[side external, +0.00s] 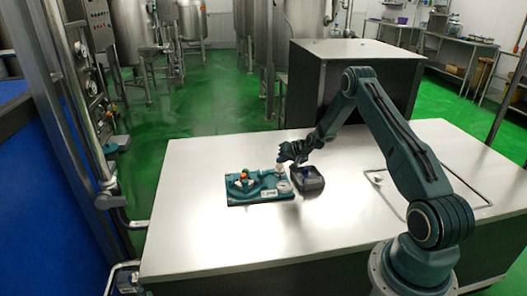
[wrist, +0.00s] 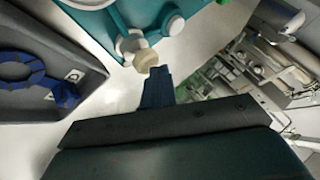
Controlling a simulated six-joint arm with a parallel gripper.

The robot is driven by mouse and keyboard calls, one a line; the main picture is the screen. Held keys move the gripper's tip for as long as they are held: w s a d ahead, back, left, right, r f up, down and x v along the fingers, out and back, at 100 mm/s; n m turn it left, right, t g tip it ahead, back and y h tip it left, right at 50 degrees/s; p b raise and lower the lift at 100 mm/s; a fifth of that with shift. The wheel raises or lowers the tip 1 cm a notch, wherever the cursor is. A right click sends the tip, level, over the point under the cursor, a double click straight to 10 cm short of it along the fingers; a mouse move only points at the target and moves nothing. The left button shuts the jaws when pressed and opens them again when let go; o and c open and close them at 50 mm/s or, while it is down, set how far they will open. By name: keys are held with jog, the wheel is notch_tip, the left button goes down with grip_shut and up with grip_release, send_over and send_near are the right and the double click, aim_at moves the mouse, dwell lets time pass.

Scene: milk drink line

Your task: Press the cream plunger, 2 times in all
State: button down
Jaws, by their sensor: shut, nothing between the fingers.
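The cream plunger (wrist: 147,60) shows in the wrist view as a cream-coloured knob on a white stem at the edge of a teal unit (wrist: 95,20). In the side view the teal unit (side external: 238,199) lies flat on the steel table, and the plunger (side external: 280,170) is a small pale shape on its right part, partly hidden by my gripper. My gripper (side external: 281,158) is shut and empty, just above the plunger. In the wrist view its blue fingers (wrist: 160,70) end close beside the knob; I cannot tell whether they touch it.
A dark tray (side external: 318,184) with blue parts in it stands right beside the teal unit. A small orange and green piece (side external: 244,176) sits on the unit's left part. The front and left of the table (side external: 190,235) are clear. A large steel-topped cabinet (side external: 350,48) stands behind.

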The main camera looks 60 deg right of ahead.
jog(key=shift+r, duration=1.1)
jog(key=shift+r, duration=0.1)
jog(key=shift+r, duration=2.45)
dwell(0.7)
notch_tip(320, 180, up, 4)
jog(key=shift+f, duration=0.15)
jog(key=shift+f, duration=0.1)
dwell(0.4)
send_over(282, 166)
jog(key=shift+w+f, duration=0.1)
jog(key=shift+f, duration=4.2)
